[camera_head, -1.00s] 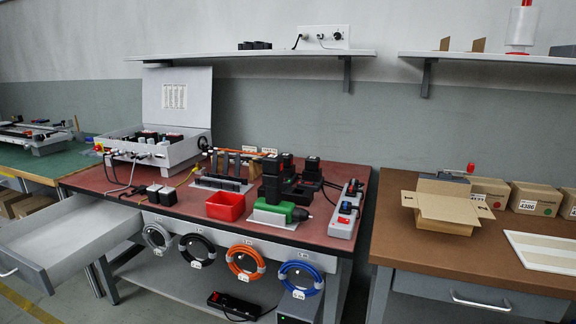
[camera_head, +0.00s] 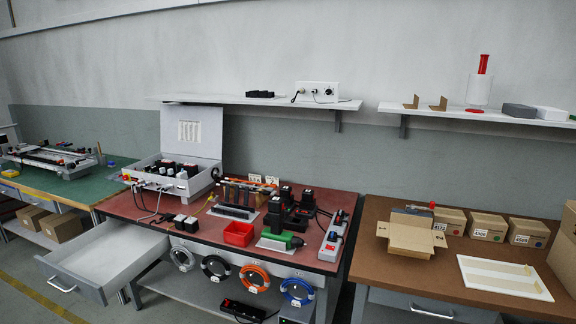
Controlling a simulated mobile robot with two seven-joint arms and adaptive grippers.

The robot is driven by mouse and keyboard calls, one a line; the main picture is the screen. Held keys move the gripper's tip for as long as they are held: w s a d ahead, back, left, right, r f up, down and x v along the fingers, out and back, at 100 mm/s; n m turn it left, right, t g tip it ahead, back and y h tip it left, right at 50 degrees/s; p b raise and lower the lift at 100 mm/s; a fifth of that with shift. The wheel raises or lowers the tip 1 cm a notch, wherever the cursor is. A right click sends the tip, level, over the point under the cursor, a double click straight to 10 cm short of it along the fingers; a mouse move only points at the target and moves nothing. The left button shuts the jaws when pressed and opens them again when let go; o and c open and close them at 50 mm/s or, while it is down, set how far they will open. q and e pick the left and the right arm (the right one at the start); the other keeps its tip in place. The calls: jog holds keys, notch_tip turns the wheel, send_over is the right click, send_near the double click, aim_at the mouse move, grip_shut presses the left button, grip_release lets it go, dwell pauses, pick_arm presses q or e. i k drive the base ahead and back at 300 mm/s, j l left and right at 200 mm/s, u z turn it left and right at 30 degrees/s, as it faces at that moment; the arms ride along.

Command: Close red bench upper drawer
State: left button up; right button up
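The red bench (camera_head: 136,207) stands in the middle of the view. Its upper drawer (camera_head: 103,262) at the left end is pulled far out toward me. The drawer is grey with a pale, empty-looking inside, and its front panel carries a bar handle (camera_head: 62,285). Neither of my grippers shows in the head view.
A brown bench (camera_head: 381,279) with an open carton (camera_head: 410,237) stands to the right. A green bench (camera_head: 104,182) stands to the left. Coiled cables (camera_head: 254,278) hang on the red bench's front. Bare floor (camera_head: 30,270) lies left of the drawer.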

aim_at(98, 264)
jog(key=u, duration=1.5)
jog(key=i+z, duration=0.1)
jog(key=i, duration=0.65)
jog(key=i+z, duration=0.1)
jog(key=i, duration=0.65)
jog(key=i+j+z, duration=0.1)
jog(key=i, duration=0.65)
